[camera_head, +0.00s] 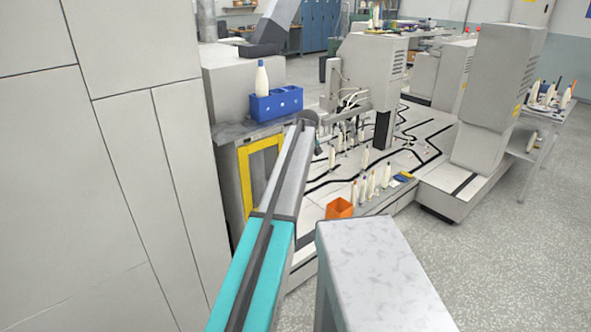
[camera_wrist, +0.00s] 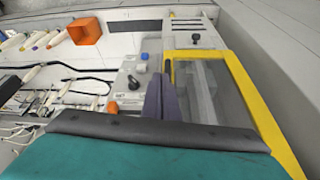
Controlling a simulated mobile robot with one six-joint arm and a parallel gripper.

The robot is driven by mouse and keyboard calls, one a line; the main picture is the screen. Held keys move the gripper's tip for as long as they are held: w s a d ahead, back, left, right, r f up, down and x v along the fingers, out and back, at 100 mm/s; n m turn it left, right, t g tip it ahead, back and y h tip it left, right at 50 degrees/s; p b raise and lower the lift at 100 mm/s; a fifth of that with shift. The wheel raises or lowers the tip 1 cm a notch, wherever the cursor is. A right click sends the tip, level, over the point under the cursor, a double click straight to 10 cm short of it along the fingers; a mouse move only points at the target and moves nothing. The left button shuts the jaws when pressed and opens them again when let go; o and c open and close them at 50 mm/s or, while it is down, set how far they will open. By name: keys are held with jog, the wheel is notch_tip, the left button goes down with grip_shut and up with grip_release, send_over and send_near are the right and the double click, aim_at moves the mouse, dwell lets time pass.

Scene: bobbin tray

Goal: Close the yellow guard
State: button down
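The yellow guard is a yellow frame around a see-through pane. In the wrist view the yellow guard (camera_wrist: 255,100) fills the right side, with grey machine parts visible through its pane. In the head view the yellow guard (camera_head: 243,180) stands at the front of the grey cabinet, partly hidden behind my arm. My gripper (camera_wrist: 162,82) shows as two dark fingers side by side, with nothing seen between them. It is just left of the guard's near edge in the picture. I cannot tell whether it touches the guard.
A control panel (camera_wrist: 133,80) with knobs and buttons lies left of my fingers. An orange bin (camera_head: 339,208) and several white bobbins stand on the machine deck. A blue holder (camera_head: 277,104) sits on the cabinet top. Open floor (camera_head: 510,265) lies at the right.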

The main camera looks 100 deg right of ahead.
jog(key=shift+w+d+r, duration=0.1)
jog(key=shift+w+r, duration=0.05)
jog(key=s+a+r+b, duration=0.2)
jog(key=s+a+r, duration=0.3)
jog(key=r, duration=0.4)
jog(key=shift+s+a, duration=0.3)
jog(key=shift+a, duration=0.05)
dwell(0.4)
